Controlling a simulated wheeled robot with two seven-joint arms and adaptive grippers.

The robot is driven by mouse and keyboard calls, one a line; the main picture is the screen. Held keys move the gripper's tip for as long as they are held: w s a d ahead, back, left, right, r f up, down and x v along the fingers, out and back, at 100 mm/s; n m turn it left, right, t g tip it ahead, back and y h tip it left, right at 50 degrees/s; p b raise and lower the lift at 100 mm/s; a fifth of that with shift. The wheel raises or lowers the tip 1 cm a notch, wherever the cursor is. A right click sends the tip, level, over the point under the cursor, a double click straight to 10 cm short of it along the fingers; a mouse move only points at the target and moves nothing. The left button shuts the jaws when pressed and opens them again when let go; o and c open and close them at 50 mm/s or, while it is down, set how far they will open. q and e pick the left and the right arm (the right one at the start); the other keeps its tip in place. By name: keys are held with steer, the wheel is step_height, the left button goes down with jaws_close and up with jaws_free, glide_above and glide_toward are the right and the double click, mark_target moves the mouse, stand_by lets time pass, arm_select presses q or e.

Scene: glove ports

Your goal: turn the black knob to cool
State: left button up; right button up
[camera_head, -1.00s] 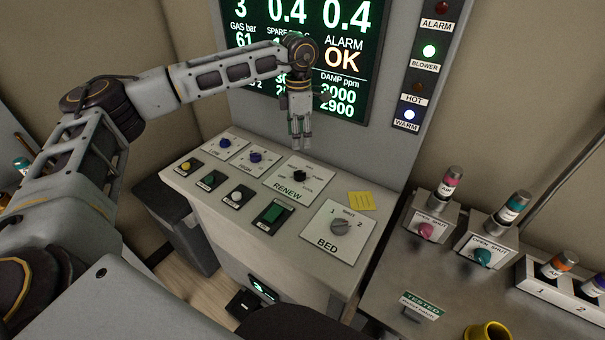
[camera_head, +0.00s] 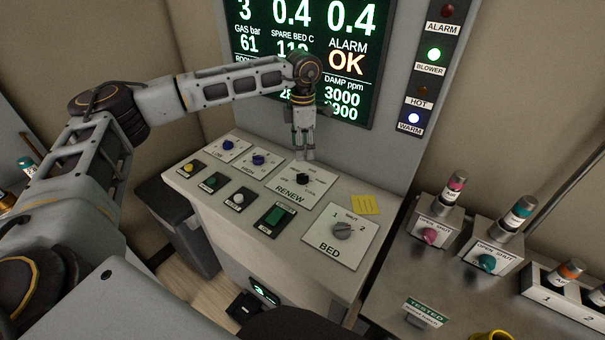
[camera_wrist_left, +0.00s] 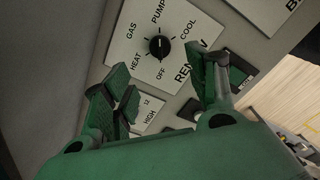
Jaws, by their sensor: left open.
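The black knob (camera_head: 303,178) sits on the white RENEW plate (camera_head: 286,186) of the sloped console. In the left wrist view the knob (camera_wrist_left: 159,47) is ringed by the labels OFF, HEAT, GAS, PUMP and COOL, with COOL at its upper right. I cannot tell surely which label its mark points to. My left gripper (camera_head: 304,156) points down just above and behind the knob in the head view. In the left wrist view its green fingers (camera_wrist_left: 158,68) are spread and empty, with the knob beyond the gap between them. My right gripper is not in view.
Blue LOW (camera_head: 227,144) and HIGH (camera_head: 258,160) knobs, several small buttons and the grey BED knob (camera_head: 342,231) share the console. A yellow note (camera_head: 364,204) lies behind BED. A display (camera_head: 300,60) stands upright behind the arm. Valve blocks (camera_head: 436,226) stand right.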

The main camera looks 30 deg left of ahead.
mark_target(302, 175)
arm_select(q)
step_height(302, 175, down, 11)
steer(key=shift+f+p, duration=0.15)
steer(key=shift+p, duration=0.5)
steer(key=shift+c, duration=0.5)
steer(key=c, duration=1)
